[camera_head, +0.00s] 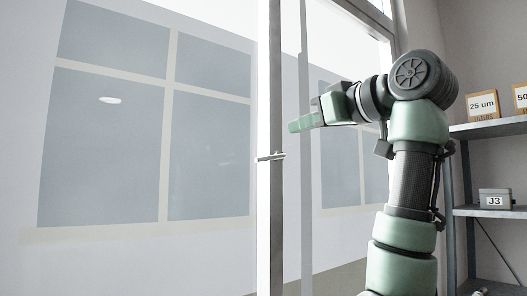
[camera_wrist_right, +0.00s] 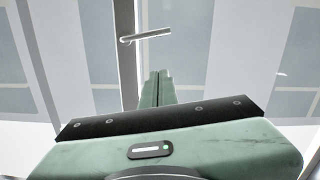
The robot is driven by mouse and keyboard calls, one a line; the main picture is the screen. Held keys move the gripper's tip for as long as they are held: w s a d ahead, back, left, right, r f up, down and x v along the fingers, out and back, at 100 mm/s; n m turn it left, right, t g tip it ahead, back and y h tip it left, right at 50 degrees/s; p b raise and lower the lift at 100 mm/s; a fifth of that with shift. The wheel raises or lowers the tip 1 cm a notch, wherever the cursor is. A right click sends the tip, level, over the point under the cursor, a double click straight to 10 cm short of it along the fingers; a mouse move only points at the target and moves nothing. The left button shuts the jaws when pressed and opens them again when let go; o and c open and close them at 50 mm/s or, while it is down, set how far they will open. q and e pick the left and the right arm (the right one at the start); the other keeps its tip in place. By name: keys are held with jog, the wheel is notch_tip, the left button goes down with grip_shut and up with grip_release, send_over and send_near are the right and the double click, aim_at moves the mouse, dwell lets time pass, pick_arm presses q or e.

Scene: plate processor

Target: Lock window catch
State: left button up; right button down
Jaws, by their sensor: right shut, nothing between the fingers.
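The window catch is a small light-grey lever handle (camera_head: 270,157) on the pale upright window frame post (camera_head: 270,220), near the middle of the head view. The lever lies close to horizontal, its right end slightly higher. The lever also shows in the right wrist view (camera_wrist_right: 145,36), beyond the fingertips. My right gripper (camera_head: 293,126) is shut and empty, its green fingers pointing left. In the head view its tips are just right of the post and a little above the lever. In the right wrist view the closed fingers (camera_wrist_right: 157,76) point toward the post, apart from the lever. My left gripper is not in view.
Large glass panes flank the post, with a building's windows (camera_head: 115,140) visible through them. The space left of my right gripper, around the lever, looks clear.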

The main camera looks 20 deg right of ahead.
jog(key=p, duration=0.5)
send_over(269, 158)
jog(key=s, duration=0.4)
jog(key=f, duration=0.1)
jog(key=w+f, duration=0.1)
jog(key=f, duration=0.1)
jog(key=shift+w+a+f, duration=0.1)
jog(key=shift+w+f, duration=0.05)
jog(key=shift+f, duration=0.1)
